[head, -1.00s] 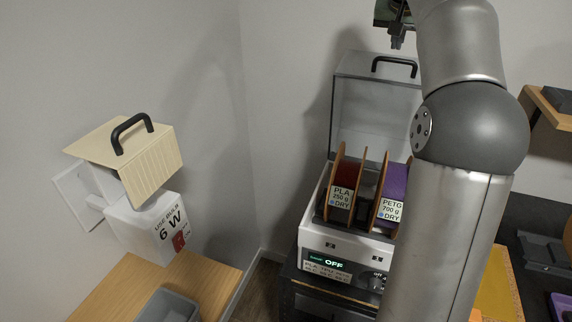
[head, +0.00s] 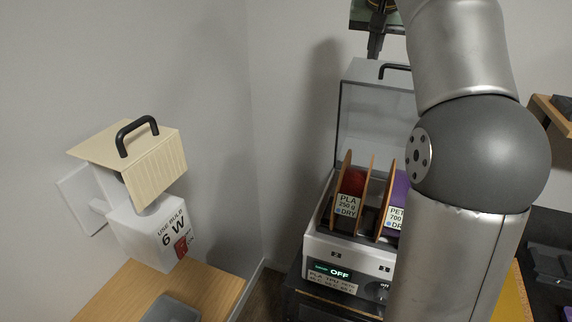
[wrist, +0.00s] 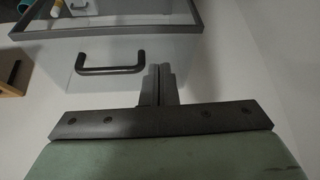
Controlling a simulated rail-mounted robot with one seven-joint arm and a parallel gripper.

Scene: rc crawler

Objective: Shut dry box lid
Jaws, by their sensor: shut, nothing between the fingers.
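The dry box (head: 320,249) is a white-fronted case in the head view, holding spools. Its clear, grey-edged lid (head: 372,115) stands open and upright at the back. A black handle (head: 396,68) is at the lid's top, partly hidden by my arm. My gripper (head: 374,54) is shut and empty, pointing down close to the lid's top edge, left of the handle. Contact with the lid cannot be told.
Spools marked PLA (head: 347,204) and PETG (head: 397,212) stand in the box. A wall lamp (head: 135,155) with a cream shade is on the left, above a wooden surface (head: 200,279) with a grey bin (head: 172,308). A shelf (head: 552,118) is at the right.

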